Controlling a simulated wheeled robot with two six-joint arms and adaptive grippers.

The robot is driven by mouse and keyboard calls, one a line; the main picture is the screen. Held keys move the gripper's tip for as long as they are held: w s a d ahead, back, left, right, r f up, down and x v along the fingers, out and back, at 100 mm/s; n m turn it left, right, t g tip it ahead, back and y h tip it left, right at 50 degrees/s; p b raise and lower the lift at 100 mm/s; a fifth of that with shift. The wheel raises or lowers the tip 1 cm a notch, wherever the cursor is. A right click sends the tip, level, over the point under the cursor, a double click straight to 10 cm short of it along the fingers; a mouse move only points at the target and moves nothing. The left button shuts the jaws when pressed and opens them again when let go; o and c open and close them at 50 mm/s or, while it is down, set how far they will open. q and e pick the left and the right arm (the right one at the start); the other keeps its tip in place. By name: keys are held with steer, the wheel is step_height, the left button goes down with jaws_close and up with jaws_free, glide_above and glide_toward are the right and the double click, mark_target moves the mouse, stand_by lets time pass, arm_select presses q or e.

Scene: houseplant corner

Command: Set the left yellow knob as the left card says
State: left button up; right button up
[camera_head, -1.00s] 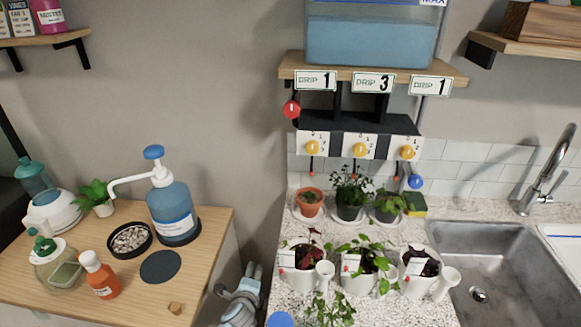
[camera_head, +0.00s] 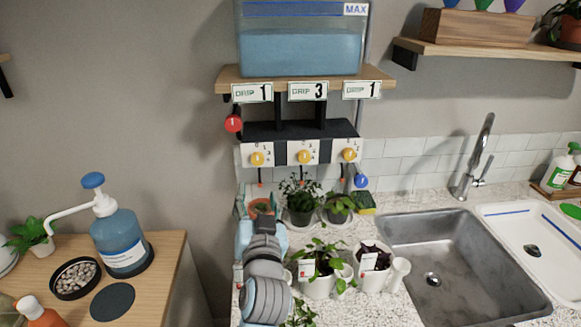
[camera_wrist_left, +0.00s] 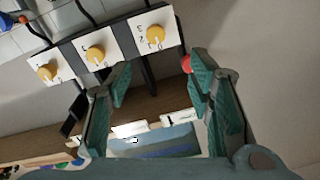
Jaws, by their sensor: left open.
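The left yellow knob (camera_head: 257,158) sits on the leftmost white dial plate under the shelf. It also shows in the wrist view (camera_wrist_left: 155,34), upside down, with digits beside it; its setting is too small to tell. The left card (camera_head: 252,92) above reads DRIP 1. My left gripper (camera_head: 261,212) is below the knob, in front of the terracotta pot. In the wrist view, my open gripper (camera_wrist_left: 157,72) has its teal fingers apart, with the knob just beyond and roughly between the tips. Nothing is between the fingers. My right gripper is not seen.
The middle knob (camera_head: 304,156) and right knob (camera_head: 349,154) sit alongside. A red ball (camera_head: 233,124) is left of the plates, and a blue one (camera_head: 361,181) at lower right. Potted plants (camera_head: 300,206) stand below. The sink (camera_head: 440,250) is at right.

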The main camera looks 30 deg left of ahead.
arm_select(q)
steer(key=n, duration=0.1)
glide_toward(258, 161)
steer(key=p+x, duration=0.1)
steer(key=x, duration=0.7)
steer(key=shift+w+a, duration=0.1)
jaws_close()
